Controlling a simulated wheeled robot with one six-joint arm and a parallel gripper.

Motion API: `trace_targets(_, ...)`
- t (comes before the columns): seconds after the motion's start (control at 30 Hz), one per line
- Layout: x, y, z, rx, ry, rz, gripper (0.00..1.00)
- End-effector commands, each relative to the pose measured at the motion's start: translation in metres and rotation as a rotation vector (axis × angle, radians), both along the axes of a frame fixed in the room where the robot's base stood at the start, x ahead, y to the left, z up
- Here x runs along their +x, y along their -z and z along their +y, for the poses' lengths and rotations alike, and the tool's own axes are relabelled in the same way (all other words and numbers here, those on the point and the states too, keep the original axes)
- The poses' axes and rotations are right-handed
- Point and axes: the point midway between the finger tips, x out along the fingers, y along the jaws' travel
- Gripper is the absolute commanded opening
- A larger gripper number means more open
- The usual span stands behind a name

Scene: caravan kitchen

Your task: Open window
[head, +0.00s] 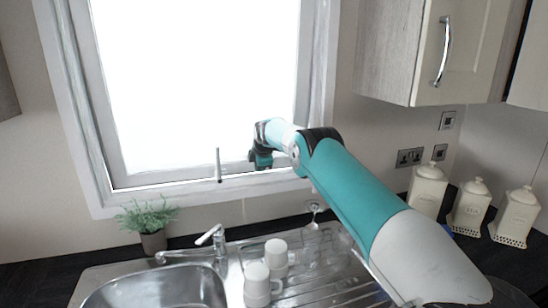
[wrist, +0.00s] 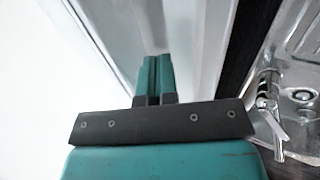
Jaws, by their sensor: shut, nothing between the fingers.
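The window (head: 195,85) has a bright white pane in a pale frame, above the sink in the head view. I cannot tell whether its sash stands slightly ajar. A thin upright handle (head: 218,165) is at the sash's bottom edge. My gripper (head: 255,161) is at the lower part of the window, to the right of the handle, apart from it in the picture. In the wrist view my gripper (wrist: 154,76) has its two teal fingers together, with nothing between them. The white window frame (wrist: 195,45) runs beside and beyond the fingers. The handle does not show in the wrist view.
Below the window are a steel sink (head: 160,290), a tap (head: 212,236), white mugs (head: 257,284) and a potted plant (head: 151,222). Right are a wall cupboard (head: 425,55) and cream canisters (head: 468,206). The tap also shows in the wrist view (wrist: 279,145).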

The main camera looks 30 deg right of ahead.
Motion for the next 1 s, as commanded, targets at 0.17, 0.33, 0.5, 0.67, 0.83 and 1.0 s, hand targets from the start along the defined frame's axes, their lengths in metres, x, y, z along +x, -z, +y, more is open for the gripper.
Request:
trace_targets(0.17, -0.011, 0.008, 0.025, 0.0, -0.021, 0.0, 0.0)
trace_targets(0.33, -0.027, -0.033, 0.029, -0.002, -0.018, -0.006, 0.0)
trace_targets(0.5, -0.042, -0.064, 0.032, 0.0, -0.017, -0.003, 0.0)
trace_targets(0.67, -0.05, -0.082, 0.034, 0.0, -0.017, -0.001, 0.0)
trace_targets(0.83, -0.053, -0.088, 0.035, 0.001, -0.017, 0.002, 0.0)
trace_targets(1.0, -0.057, -0.092, 0.046, 0.019, -0.012, 0.004, 0.0)
